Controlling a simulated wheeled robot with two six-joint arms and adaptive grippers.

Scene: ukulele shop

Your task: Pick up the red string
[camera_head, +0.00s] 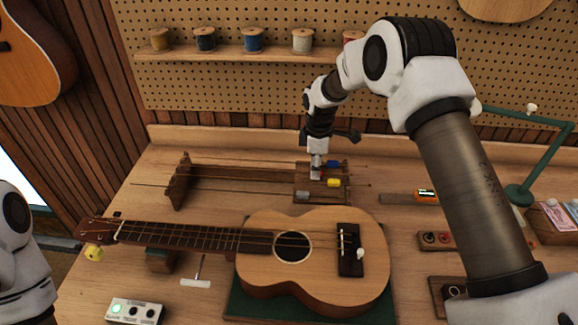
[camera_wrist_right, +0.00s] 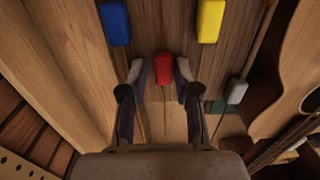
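The red string's tab (camera_wrist_right: 163,68) shows in the right wrist view between the two fingertips of my right gripper (camera_wrist_right: 161,76), with narrow gaps beside it. The gripper is open around the tab. In the head view my right gripper (camera_head: 316,168) points down over the string rack (camera_head: 182,180), and only a sliver of the red tab (camera_head: 316,176) shows beneath it. The blue tab (camera_wrist_right: 115,22), yellow tab (camera_wrist_right: 210,20) and grey tab (camera_wrist_right: 237,91) lie apart from the fingers. My left gripper is outside the views; only part of that arm shows at the left edge.
A ukulele (camera_head: 330,250) lies on a green mat (camera_head: 248,306) in front of the rack. A white T-shaped tool (camera_head: 197,280) and a tuner box (camera_head: 135,311) lie front left. A green lamp stand (camera_head: 519,194) is at right. Spools stand on the wall shelf (camera_head: 225,54).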

